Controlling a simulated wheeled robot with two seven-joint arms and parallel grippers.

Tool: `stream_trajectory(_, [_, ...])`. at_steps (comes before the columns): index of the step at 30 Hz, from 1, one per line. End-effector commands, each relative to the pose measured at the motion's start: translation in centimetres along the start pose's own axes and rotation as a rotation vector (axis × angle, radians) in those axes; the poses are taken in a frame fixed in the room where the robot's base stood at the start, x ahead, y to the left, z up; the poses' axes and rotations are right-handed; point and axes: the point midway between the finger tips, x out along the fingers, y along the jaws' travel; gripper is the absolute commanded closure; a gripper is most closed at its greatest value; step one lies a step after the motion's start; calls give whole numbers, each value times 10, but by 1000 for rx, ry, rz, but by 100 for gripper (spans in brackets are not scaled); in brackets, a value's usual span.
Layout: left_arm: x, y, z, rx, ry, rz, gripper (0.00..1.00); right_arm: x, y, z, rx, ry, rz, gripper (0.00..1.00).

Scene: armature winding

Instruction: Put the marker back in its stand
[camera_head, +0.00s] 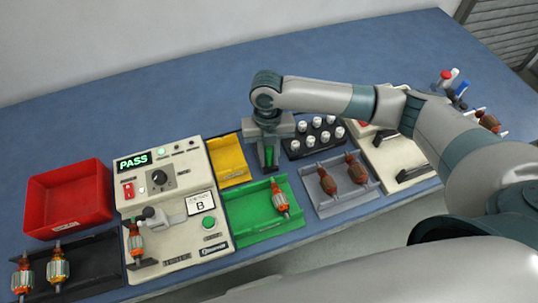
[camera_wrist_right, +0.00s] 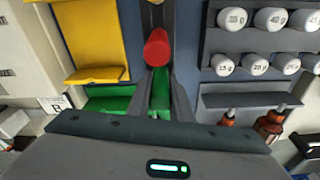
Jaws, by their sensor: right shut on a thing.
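My right gripper (camera_head: 268,163) is shut and points down, behind the green tray. A narrow green piece (camera_head: 268,156) shows between its fingers. In the right wrist view the fingers (camera_wrist_right: 160,95) close on the marker, with a red rounded end (camera_wrist_right: 157,48) just past them. I cannot tell whether the green and red parts are one piece. Its tip is hidden. Pens with red, white and blue parts (camera_head: 461,89) stand at the far right, partly behind my arm; their stand is mostly hidden. My left gripper is out of view.
The yellow tray (camera_head: 227,160) and the black rack of white weights (camera_head: 294,147) flank the gripper. The green tray (camera_head: 245,208) and grey tray (camera_head: 335,205) hold armatures. The tester (camera_head: 185,235) shows PASS. The blue table (camera_head: 170,100) is clear at the back.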

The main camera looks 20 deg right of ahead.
Motion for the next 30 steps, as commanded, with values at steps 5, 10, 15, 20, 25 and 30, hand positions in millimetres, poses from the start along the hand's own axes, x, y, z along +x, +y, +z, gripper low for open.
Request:
stream_trajectory(5, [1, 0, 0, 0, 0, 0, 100, 2, 0, 0, 0, 0, 0, 100])
stream_trajectory(10, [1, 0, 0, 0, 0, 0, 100, 2, 0, 0, 0, 0, 0, 100])
stream_trajectory(15, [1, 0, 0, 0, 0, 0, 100, 2, 0, 0, 0, 0, 0, 64])
stream_trajectory(20, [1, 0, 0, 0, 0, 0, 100, 1, 0, 0, 0, 0, 0, 59])
stream_trajectory(25, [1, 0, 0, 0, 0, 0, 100, 1, 0, 0, 0, 0, 0, 59])
stream_trajectory(30, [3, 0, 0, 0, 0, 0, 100, -4, 0, 0, 0, 0, 0, 59])
